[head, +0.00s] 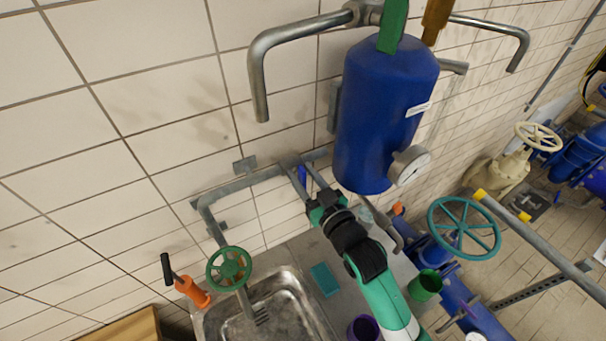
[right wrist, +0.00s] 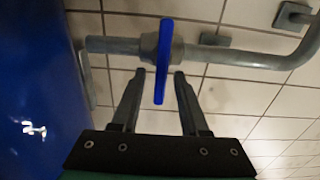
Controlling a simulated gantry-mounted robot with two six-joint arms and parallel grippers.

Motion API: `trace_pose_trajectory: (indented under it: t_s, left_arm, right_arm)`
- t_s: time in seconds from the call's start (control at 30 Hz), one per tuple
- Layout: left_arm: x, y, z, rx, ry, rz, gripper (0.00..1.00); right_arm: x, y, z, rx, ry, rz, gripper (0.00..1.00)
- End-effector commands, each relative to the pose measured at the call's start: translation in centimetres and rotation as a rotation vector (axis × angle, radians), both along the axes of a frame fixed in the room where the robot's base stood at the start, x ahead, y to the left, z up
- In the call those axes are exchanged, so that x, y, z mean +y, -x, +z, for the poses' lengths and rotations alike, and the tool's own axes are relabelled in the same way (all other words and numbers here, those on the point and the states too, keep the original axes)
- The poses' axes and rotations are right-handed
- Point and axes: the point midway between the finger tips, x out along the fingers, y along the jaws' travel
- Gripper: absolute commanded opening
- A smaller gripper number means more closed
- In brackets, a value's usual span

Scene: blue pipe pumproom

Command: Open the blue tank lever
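The blue tank (head: 388,110) hangs upright on the tiled wall, and its side fills the left edge of the right wrist view (right wrist: 35,90). A blue lever (right wrist: 163,60) sits on a grey valve on the wall pipe beside the tank. In the head view, the lever (head: 301,174) shows small between my fingers. My right gripper (head: 303,168) is open. In the right wrist view, its fingers (right wrist: 160,73) stand on either side of the lever's lower end, with gaps on both sides. My left gripper is not in view.
Green (head: 392,27) and brown (head: 436,20) handles stand above the tank. A gauge (head: 410,166) juts from its lower right. Below are a metal sink (head: 270,305), a green handwheel (head: 229,267) and an orange tool (head: 190,288). A teal wheel (head: 464,228) stands at right.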

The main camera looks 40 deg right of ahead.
Motion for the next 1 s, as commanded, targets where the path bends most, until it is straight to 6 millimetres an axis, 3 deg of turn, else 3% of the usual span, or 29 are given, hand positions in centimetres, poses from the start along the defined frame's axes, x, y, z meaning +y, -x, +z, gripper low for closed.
trace_pose_trajectory:
  t_s: [0.03,0.23,0.67,1.0]
  left_arm:
    - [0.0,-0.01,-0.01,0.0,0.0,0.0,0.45]
    - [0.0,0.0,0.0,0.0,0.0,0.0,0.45]
    - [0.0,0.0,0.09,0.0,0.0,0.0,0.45]
    - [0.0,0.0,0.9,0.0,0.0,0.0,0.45]
  right_arm:
    - [0.0,0.01,0.0,0.0,0.0,0.0,0.34]
    - [0.01,0.03,0.01,0.0,0.0,0.0,0.0]
    - [0.05,0.03,0.05,0.003,0.012,0.0,0.0]
    - [0.35,-0.07,0.17,0.044,0.153,0.0,0.0]
